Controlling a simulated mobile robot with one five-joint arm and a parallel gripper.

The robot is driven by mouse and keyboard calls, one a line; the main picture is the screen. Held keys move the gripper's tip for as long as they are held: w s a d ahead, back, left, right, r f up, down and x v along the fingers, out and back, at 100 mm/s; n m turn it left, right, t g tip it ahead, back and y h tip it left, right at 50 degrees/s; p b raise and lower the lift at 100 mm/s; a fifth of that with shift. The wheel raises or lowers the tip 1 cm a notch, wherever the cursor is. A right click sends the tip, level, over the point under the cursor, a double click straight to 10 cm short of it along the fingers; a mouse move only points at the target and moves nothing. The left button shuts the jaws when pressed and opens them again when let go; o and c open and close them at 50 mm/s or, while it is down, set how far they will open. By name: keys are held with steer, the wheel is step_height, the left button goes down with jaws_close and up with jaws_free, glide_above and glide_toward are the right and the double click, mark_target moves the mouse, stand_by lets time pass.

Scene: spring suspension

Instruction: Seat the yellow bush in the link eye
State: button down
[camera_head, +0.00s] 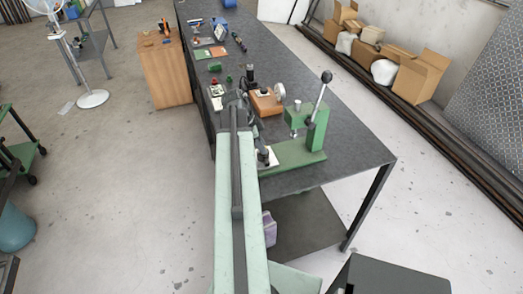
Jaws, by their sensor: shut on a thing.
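My arm reaches forward over the grey workbench (345,155). My gripper (263,155) is at its far end, low over the near left part of the bench, by a small white pad (272,158). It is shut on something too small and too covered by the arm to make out. I cannot pick out the yellow bush or the link eye. A green lever press (317,128) with a black-knobbed handle stands just right of my gripper on a flat green base (298,155).
An orange-brown block with metal parts (268,106) sits behind my gripper. Small parts and trays (208,53) lie along the bench's far left side. A wooden cabinet (165,70) stands left of the bench. The bench top right of the press is clear.

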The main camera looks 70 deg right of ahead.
steer(key=shift+f, duration=0.25)
steer(key=shift+a+f+b, duration=0.25)
steer(key=shift+a+b, duration=0.15)
steer(key=shift+b, duration=0.3)
steer(key=c, duration=1.3)
jaws_free()
steer(key=shift+s+f, duration=0.1)
steer(key=shift+d+r+p, duration=0.1)
steer(key=shift+r+p, duration=0.45)
steer(key=shift+p, duration=0.05)
steer(key=p+v, duration=0.3)
steer(key=v, duration=0.1)
steer(key=p+v, duration=0.8)
steer(key=shift+d+r, duration=0.1)
steer(key=shift+d, duration=0.2)
